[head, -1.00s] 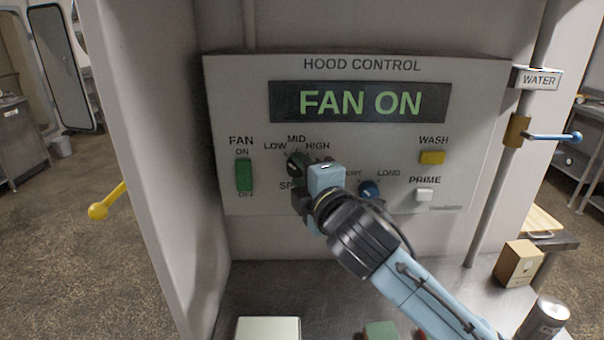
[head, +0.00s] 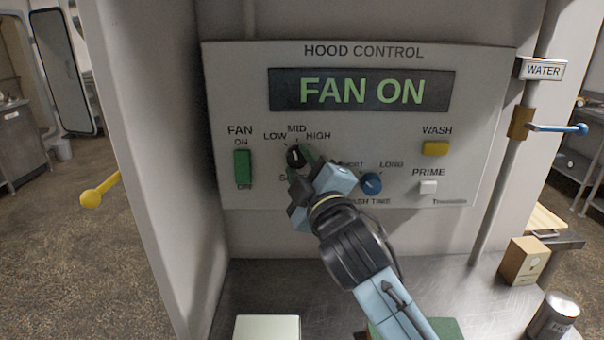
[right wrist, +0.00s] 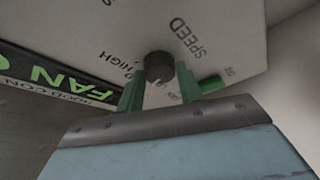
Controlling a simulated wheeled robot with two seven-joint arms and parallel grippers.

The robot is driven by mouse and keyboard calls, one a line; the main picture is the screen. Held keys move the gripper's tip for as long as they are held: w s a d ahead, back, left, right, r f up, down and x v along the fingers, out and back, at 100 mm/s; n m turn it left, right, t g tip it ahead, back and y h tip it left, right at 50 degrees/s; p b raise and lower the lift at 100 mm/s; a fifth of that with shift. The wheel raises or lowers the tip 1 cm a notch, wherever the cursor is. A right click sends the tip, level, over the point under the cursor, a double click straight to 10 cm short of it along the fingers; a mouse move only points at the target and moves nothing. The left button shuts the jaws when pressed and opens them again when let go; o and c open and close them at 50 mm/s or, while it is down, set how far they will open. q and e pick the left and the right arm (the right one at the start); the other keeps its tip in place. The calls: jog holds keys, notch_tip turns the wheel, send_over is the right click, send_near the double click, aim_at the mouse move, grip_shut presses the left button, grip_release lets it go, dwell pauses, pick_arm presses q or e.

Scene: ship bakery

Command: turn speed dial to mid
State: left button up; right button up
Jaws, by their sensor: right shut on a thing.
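The dark, round speed dial (head: 296,156) is on the hood control panel, under the LOW, MID and HIGH marks. Its exact pointing is hard to read. My right gripper (head: 304,165) comes at it from the lower right and covers part of the SPEED label. In the right wrist view, the dial (right wrist: 159,67) stands between the tips of the two green fingers of my right gripper (right wrist: 160,80). The gripper is shut on the dial. My left gripper is not in view.
The panel (head: 480,130) display reads FAN ON. Yellow wash (head: 436,148) and white prime (head: 428,187) buttons are further right. A steel counter (head: 460,290) lies below.

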jog(key=shift+f+m+t+h+b, duration=0.15)
jog(key=shift+m+t+h+b, duration=0.2)
jog(key=shift+m, duration=0.45)
jog(key=shift+f+m+t+h+b, duration=0.15)
jog(key=shift+m+b, duration=0.3)
jog(key=shift+m, duration=0.35)
jog(key=shift+r+m, duration=0.15)
jog(key=shift+m, duration=0.15)
jog(key=o, duration=1)
jog(key=b+v, duration=0.1)
jog(key=v, duration=1.2)
jog(key=shift+s, duration=0.15)
